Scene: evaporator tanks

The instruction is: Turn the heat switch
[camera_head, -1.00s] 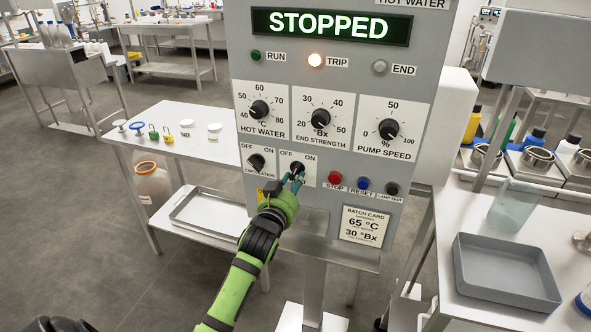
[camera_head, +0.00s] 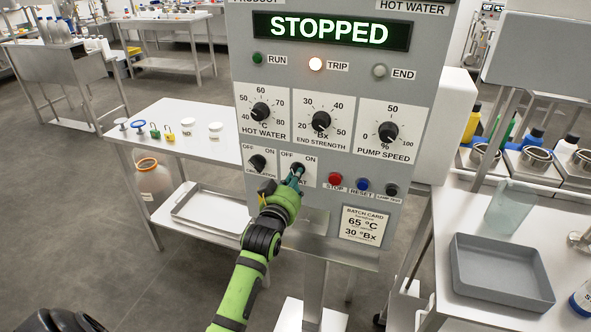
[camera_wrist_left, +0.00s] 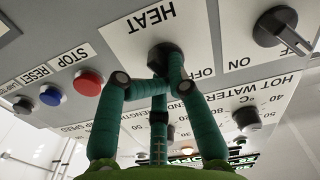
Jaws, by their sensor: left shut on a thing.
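The heat switch (camera_head: 298,168) is a small black rotary knob on the grey control panel, with OFF at its left and ON at its right. In the left wrist view the knob (camera_wrist_left: 163,54) sits on the white plate marked HEAT. My left gripper (camera_head: 295,178), with teal fingers on a green body, is at this knob from below. In the left wrist view its fingertips (camera_wrist_left: 155,80) close around the knob and hide part of it. I cannot tell the knob's exact angle. My right gripper is not in view.
The circulation switch (camera_head: 258,163) is just left of the gripper. The red stop button (camera_head: 335,179) and blue reset button (camera_head: 362,184) are to its right. The display (camera_head: 330,31) reads STOPPED and the trip lamp (camera_head: 316,64) is lit. A grey tray (camera_head: 500,272) stands at right.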

